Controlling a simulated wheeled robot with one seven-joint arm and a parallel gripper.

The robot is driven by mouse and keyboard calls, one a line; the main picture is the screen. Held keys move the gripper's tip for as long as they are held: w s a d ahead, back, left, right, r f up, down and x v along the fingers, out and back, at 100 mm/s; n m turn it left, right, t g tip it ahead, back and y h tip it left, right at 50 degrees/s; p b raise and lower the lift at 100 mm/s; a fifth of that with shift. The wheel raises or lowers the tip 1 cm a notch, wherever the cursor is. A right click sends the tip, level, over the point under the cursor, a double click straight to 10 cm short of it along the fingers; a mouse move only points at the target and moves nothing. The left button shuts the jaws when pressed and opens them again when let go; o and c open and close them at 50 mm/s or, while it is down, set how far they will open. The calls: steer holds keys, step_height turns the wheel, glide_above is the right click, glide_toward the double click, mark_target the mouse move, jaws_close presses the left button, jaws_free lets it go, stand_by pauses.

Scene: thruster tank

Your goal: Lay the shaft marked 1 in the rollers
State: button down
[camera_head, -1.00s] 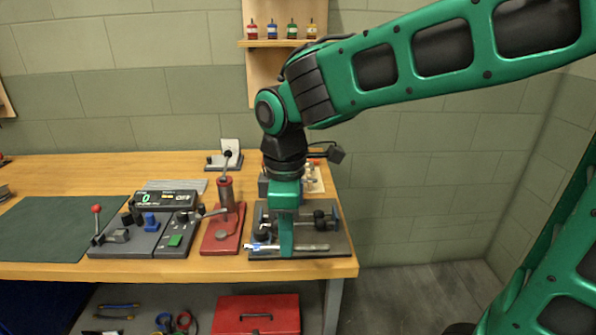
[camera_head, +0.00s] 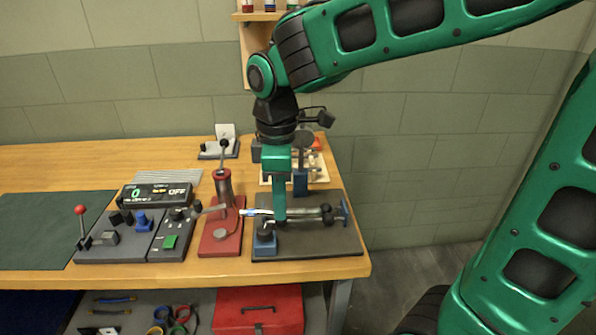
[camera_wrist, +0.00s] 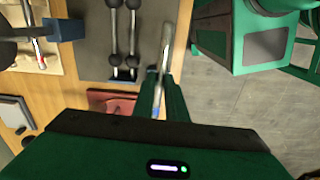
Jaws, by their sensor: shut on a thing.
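My gripper (camera_head: 279,215) is shut on a slim metal shaft (camera_head: 308,211) and holds it roughly level, running left to right over the dark base plate (camera_head: 335,243). The shaft has a white and blue band near its left end; no number is readable. In the wrist view the shaft (camera_wrist: 165,45) runs up from between my fingers. The head view shows blue stands with black round parts (camera_head: 264,245) on the plate, partly behind my gripper.
A red lever press (camera_head: 222,220) stands close left of the plate. Left of it are a control panel (camera_head: 170,235) and a green mat (camera_head: 45,230). A pale tray (camera_head: 318,172) with parts stands behind the plate. The table's right edge is near.

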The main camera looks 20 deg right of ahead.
steer(key=w+d+r, duration=0.1)
steer(key=w+d, duration=0.5)
steer(key=d, duration=0.2)
steer(key=shift+n, duration=0.3)
steer(key=shift+w+f, duration=0.15)
steer(key=shift+f, duration=3.8)
steer(key=c, duration=1.7)
jaws_free()
step_height(320, 180, up, 11)
steer(key=shift+f, duration=0.1)
